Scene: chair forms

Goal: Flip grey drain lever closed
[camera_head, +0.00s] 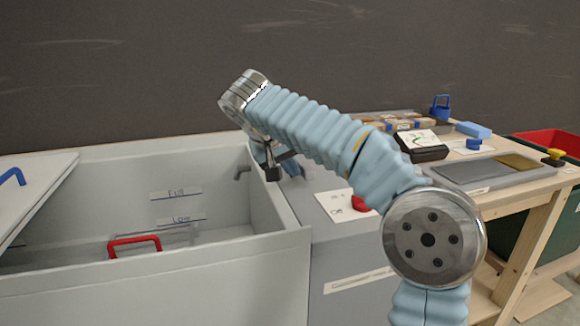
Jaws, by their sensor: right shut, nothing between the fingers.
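A grey tub (160,268) with labels reading "Full" and "Low" on its inner back wall stands at the left. My right gripper (273,172) points down by the tub's right wall, just right of this fitting. It is shut and empty, and its fingers are partly hidden by my wrist. I cannot tell if it touches anything. My left gripper is not in view.
A red handle (134,244) shows inside the tub. A white lid with a blue handle (12,176) lies at the left. A red knob (361,204) sits on the grey cabinet behind my arm. A wooden bench (520,196) with a tray and several items stands at the right.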

